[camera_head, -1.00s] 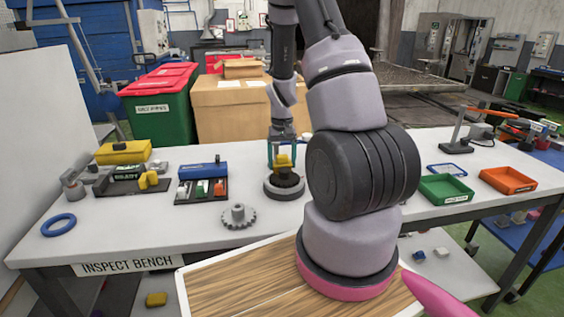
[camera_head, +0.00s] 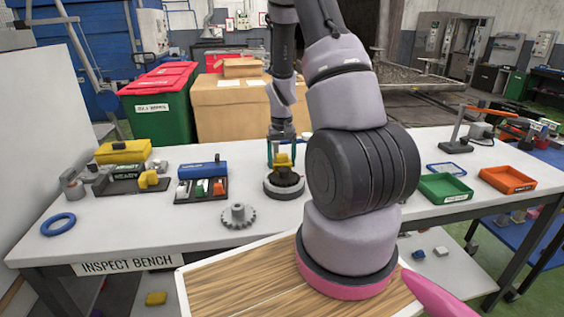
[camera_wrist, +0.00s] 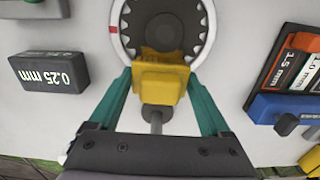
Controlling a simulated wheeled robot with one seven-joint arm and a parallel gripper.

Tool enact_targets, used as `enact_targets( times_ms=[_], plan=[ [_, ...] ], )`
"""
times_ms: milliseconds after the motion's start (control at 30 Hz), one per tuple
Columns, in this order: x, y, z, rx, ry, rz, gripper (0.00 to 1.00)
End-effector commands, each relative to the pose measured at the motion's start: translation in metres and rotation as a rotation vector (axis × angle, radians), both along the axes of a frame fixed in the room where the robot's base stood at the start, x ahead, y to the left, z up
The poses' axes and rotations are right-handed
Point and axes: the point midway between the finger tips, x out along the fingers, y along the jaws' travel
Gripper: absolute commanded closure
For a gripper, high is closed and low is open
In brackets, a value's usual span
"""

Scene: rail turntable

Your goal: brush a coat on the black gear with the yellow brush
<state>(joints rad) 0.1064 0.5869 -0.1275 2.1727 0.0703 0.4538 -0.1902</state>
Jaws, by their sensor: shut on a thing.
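My gripper (camera_wrist: 160,84) is shut on the yellow brush (camera_wrist: 160,76), with one teal finger on each side of its block. In the head view my gripper (camera_head: 283,148) points down and holds the brush (camera_head: 284,160) at the black gear (camera_head: 287,177). The gear (camera_wrist: 166,28) sits in the round turntable (camera_wrist: 118,38), which has a pale rim with a red mark. The brush's front end meets the near edge of the gear. A brownish-yellow patch shows there; I cannot tell whether it is bristles or coating.
A grey toothed gear (camera_head: 238,216) lies on the bench in front of the turntable. A tray of labelled blocks (camera_head: 203,189) stands left of it. A blue ring (camera_head: 58,224) lies far left. Green (camera_head: 445,188) and orange (camera_head: 508,180) trays stand right.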

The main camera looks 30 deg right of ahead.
Motion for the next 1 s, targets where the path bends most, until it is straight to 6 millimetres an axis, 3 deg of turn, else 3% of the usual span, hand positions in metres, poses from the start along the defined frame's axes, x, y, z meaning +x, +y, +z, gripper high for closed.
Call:
enact_targets(
  times_ms=[1000],
  plan=[
    [-0.0080,0.0026,0.0001,0.000,0.000,0.000,0.63]
  ],
)
